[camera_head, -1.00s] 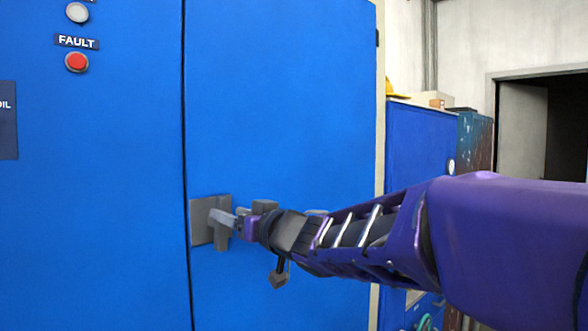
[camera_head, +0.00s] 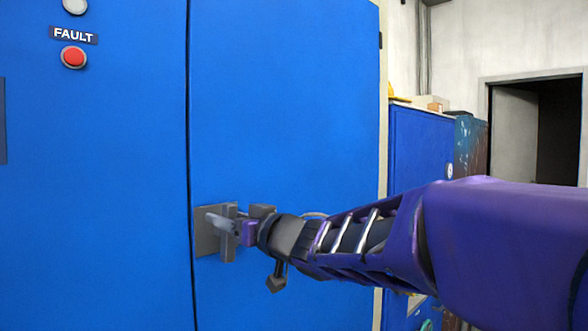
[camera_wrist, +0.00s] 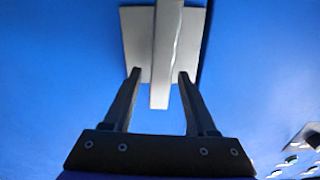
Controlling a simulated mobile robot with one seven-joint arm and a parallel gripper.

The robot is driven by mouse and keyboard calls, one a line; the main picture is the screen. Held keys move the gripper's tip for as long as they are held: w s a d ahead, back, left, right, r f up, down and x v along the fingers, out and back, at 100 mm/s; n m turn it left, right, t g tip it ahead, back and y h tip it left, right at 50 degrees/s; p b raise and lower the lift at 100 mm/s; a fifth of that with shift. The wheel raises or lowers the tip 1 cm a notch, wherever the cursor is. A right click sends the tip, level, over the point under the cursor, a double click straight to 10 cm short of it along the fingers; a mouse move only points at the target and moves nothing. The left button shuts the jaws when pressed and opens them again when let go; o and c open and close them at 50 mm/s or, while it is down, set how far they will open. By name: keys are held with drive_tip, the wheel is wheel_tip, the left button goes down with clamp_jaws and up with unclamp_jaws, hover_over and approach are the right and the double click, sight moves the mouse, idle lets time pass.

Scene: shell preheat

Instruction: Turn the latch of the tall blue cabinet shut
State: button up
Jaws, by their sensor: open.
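The tall blue cabinet (camera_head: 285,110) fills the left and middle of the head view. Its latch is a grey handle (camera_head: 228,242) on a square grey plate (camera_head: 203,243), beside the door seam. The handle stands roughly upright in the head view. My gripper (camera_head: 232,226) is at the latch from the right and partly covers it. In the wrist view, the latch handle (camera_wrist: 167,45) runs between the two open fingers of my gripper (camera_wrist: 160,73), with a gap on each side. The plate (camera_wrist: 137,45) is behind it. Whether a finger touches the handle, I cannot tell.
A red FAULT button (camera_head: 74,57) is on the cabinet's left part. A lower blue cabinet (camera_head: 420,150) with boxes on top stands to the right, and a dark doorway (camera_head: 560,130) is at far right. The door face around the latch is clear.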

drive_tip(key=shift+s, duration=0.1)
clamp_jaws()
drive_tip(key=shift+s+n, duration=0.1)
drive_tip(key=shift+n, duration=0.5)
unclamp_jaws()
drive_tip(key=shift+s, duration=0.1)
